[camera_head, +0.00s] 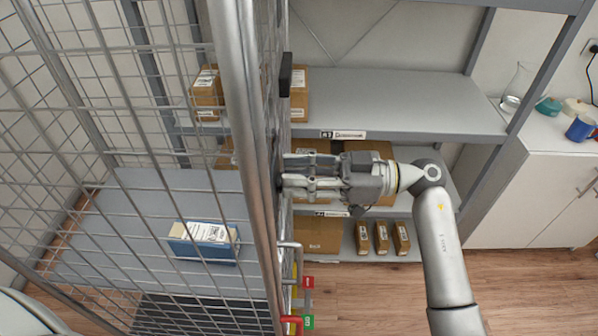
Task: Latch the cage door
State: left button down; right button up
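The cage door (268,110) is a steel mesh panel seen nearly edge-on, just right of the thick grey cage post (240,110). A black piece (286,72) sits high on its edge. Low down is a latch with a bent grey rod (291,247), a red tag (308,282), a green tag (307,321) and a red handle (292,322). My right gripper (284,176) points left, its fingers close together and its tips at the door's mesh; exact contact is hard to tell. It holds nothing visible. My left gripper is out of view.
Inside the mesh cage, a blue box with a white label (203,241) lies on a grey shelf (150,195). Behind my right arm stands a grey rack (400,95) with brown cartons. A white cabinet (545,190) is at the right. Wooden floor is clear at lower right.

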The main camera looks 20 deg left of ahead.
jog(key=c, duration=0.7)
